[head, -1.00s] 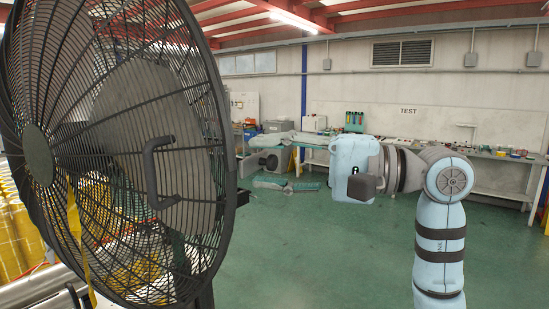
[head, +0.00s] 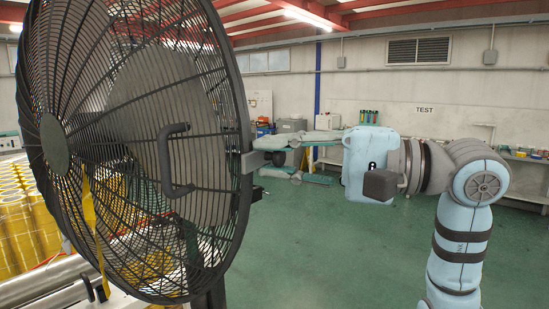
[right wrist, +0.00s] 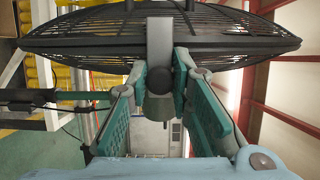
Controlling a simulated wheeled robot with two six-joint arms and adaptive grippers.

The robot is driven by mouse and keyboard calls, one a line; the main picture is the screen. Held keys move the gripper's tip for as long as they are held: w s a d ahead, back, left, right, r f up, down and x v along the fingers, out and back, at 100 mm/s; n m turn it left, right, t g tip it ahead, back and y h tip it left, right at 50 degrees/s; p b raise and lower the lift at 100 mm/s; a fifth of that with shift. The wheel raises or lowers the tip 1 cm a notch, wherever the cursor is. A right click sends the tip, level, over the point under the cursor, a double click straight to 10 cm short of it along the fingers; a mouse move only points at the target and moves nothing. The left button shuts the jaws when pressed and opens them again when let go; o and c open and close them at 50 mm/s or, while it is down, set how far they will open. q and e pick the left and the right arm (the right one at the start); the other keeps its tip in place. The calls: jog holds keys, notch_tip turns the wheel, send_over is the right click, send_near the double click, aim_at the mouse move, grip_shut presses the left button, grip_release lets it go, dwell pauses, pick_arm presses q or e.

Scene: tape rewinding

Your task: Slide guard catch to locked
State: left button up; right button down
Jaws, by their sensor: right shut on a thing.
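The large round black wire guard (head: 105,125) fills the left of the head view, with a black handle (head: 172,162) on its face. The guard catch (head: 247,160) shows as a small grey piece at the guard's right rim. My right gripper (head: 266,159) reaches it from the right, fingers closed together there. In the right wrist view the teal finger pads of this gripper (right wrist: 164,80) press on both sides of the grey catch (right wrist: 160,45), at the guard's rim (right wrist: 235,45). The pads hide part of it. I cannot tell whether the catch is locked. My left gripper is not in view.
A workbench (head: 520,200) runs along the back wall. The green floor right of the guard is clear.

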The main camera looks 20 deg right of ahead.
jog(key=c, duration=1.7)
grip_release()
jog(key=shift+a, duration=0.1)
jog(key=shift+o, duration=1.2)
jog(key=shift+s+a, duration=0.15)
jog(key=shift+s, duration=0.1)
jog(key=shift+d, duration=0.25)
jog(key=v, duration=1.1)
jog(key=shift+s+d, duration=0.2)
jog(key=shift+d, duration=0.1)
